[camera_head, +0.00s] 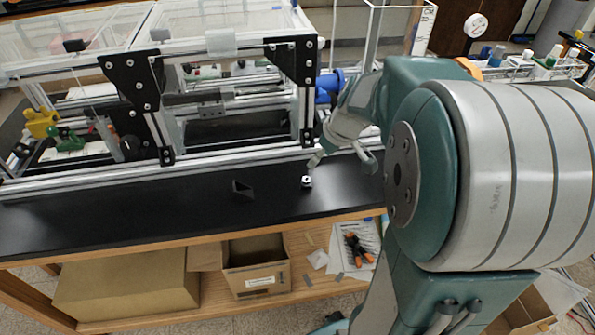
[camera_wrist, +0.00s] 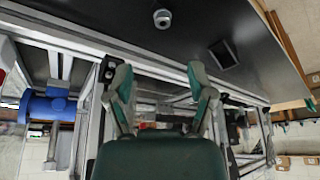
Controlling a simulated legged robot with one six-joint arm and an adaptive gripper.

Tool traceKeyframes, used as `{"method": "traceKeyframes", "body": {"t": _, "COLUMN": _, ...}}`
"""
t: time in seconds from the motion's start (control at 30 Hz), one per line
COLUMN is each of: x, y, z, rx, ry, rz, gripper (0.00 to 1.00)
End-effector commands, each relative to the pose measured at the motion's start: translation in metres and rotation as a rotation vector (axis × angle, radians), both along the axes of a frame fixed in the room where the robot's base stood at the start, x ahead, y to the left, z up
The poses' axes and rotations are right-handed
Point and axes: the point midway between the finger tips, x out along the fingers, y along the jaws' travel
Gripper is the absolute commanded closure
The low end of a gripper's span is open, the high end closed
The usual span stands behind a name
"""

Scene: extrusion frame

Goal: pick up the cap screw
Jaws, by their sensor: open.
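The cap screw (camera_head: 307,181) is a small light-grey round piece on the black bench top, just in front of the extrusion frame. In the wrist view its round head with a dark socket (camera_wrist: 162,19) shows near the top edge, beyond my fingertips. My gripper (camera_head: 341,162) is open and empty. In the head view one fingertip is close above the screw and the other is off to its right. In the wrist view the two green-grey fingers (camera_wrist: 158,78) stand apart with a clear gap. Contact with the screw cannot be made out.
A black angled bracket (camera_head: 243,188) lies left of the screw and also shows in the wrist view (camera_wrist: 223,55). The extrusion frame's lower rail (camera_head: 230,154) runs behind the screw. A blue motor (camera_head: 328,84) is behind my gripper. The bench top's front strip is mostly clear.

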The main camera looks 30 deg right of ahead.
Motion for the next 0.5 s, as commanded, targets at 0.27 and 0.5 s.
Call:
{"method": "traceKeyframes", "body": {"t": 0.27, "x": 0.014, "y": 0.008, "z": -0.038, "rx": -0.001, "ry": 0.004, "rz": 0.007, "gripper": 0.30}}
{"method": "traceKeyframes", "body": {"t": 0.5, "x": 0.020, "y": 0.012, "z": -0.058, "rx": -0.004, "ry": 0.003, "rz": 0.006, "gripper": 0.30}}
